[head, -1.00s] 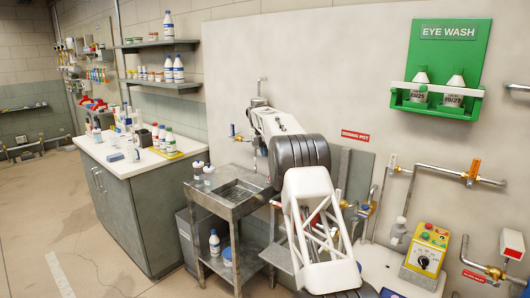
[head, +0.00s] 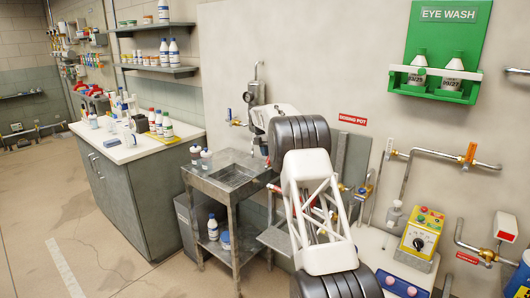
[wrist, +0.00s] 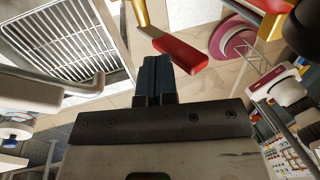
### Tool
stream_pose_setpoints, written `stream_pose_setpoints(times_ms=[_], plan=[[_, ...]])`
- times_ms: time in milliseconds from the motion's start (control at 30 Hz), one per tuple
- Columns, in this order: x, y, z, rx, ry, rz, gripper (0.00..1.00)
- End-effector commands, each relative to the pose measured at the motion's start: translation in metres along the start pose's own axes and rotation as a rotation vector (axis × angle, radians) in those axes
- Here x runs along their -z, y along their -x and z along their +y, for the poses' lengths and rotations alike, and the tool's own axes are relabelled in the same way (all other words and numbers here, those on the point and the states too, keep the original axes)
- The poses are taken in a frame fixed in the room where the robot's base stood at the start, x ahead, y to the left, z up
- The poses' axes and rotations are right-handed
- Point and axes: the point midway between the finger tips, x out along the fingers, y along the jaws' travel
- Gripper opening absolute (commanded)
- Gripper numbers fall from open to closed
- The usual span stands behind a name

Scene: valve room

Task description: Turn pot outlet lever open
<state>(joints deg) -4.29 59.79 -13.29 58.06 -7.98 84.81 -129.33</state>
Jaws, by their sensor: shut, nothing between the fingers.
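In the wrist view my gripper (wrist: 154,72) is shut and empty, its dark blue fingertips pressed together. A red lever handle (wrist: 182,52) lies just beyond and to the right of the fingertips. It is joined to a brass-coloured stem (wrist: 140,14), and I cannot tell whether the fingers touch it. In the head view the red dosing pot sign (head: 353,121) is on the wall behind my arm. My gripper and most of the pot's fittings are hidden there. A small red handle (head: 273,187) shows left of my arm.
A metal sink stand (head: 235,175) is left of my arm. Brass-fitted pipes (head: 440,155) and a yellow control box (head: 424,235) are to the right. The wrist view shows a slatted grate (wrist: 65,40) at left and a pink round base (wrist: 230,40) at right.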

Motion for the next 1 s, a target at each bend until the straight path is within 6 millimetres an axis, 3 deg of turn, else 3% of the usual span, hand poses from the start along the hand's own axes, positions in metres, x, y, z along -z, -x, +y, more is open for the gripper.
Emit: stream_pose_setpoints(times_ms=[1000], plan=[[-0.0003,-0.0022,-0.0072,-0.075,0.0,0.001,0.0]])
